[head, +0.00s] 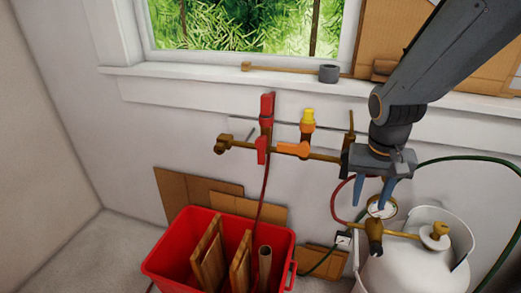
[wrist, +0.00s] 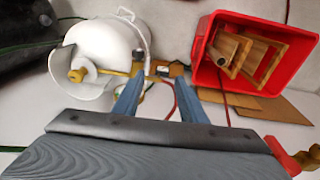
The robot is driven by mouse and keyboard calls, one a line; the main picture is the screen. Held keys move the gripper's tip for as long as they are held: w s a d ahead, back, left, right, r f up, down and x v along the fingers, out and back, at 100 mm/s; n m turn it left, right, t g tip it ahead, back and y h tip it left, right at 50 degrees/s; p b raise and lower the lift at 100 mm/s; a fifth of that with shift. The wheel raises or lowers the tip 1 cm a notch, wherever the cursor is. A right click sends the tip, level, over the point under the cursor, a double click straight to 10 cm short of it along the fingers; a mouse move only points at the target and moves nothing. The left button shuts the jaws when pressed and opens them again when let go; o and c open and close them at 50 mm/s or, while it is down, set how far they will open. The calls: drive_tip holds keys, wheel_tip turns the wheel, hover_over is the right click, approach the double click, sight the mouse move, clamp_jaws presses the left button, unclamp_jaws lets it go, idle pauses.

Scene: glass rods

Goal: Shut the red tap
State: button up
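The red tap (head: 266,110) is on a horizontal brass pipe on the wall below the window. Its red upper part stands upright and a red lower part hangs below the pipe, with a thin red hose under it. A red piece that looks like the tap shows at the lower right corner of the wrist view (wrist: 290,160). My gripper (head: 371,196) is to the right of the tap and lower, pointing down over the gas cylinder's gauge area. In the wrist view its two blue fingers (wrist: 160,100) are apart with nothing between them.
A yellow and orange tap (head: 306,122) sits just right of the red one. A white gas cylinder (head: 412,265) with brass fittings stands below my gripper. A red crate (head: 165,275) holds wooden boards. A green hose (head: 470,159) runs at right.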

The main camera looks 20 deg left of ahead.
drive_tip(key=w+a+r+t+p, duration=0.1)
drive_tip(key=w+a+p, duration=0.1)
drive_tip(key=w+a, duration=0.35)
drive_tip(key=w+a+r+t+p, duration=0.1)
drive_tip(key=w+a+r, duration=0.1)
drive_tip(key=a, duration=0.7)
drive_tip(key=r+t+p, duration=0.1)
drive_tip(key=p, duration=0.2)
hover_over(261, 150)
drive_tip(key=s, duration=0.3)
drive_tip(key=shift+w+f+y, duration=0.1)
drive_tip(key=shift+w+y, duration=0.2)
drive_tip(key=shift+w, duration=0.3)
drive_tip(key=shift+p+x, duration=1.1)
drive_tip(key=shift+x, duration=2.5)
drive_tip(key=shift+c, duration=0.4)
clamp_jaws()
